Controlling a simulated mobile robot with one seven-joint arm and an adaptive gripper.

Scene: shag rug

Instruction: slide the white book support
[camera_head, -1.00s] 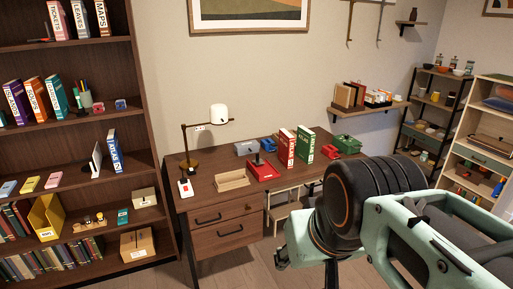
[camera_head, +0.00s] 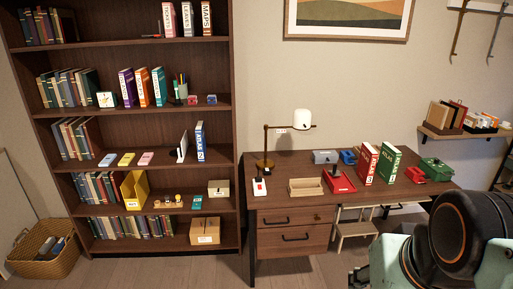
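The white book support (camera_head: 181,147) stands upright on the middle shelf of the dark bookcase, seen nearly edge-on as a thin white plate. A blue atlas (camera_head: 199,141) stands just to its right, with a small gap visible between them. The foot of the support is too small to make out clearly. My arm shows at the lower right, far from the bookcase and in front of the desk. The fingers of my gripper do not show.
Three small flat boxes (camera_head: 126,159) lie left of the support on the same shelf. The dark desk (camera_head: 283,213) right of the bookcase carries a lamp (camera_head: 302,120), trays and atlases. A wicker basket (camera_head: 45,252) stands at the lower left. Floor before the bookcase looks clear.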

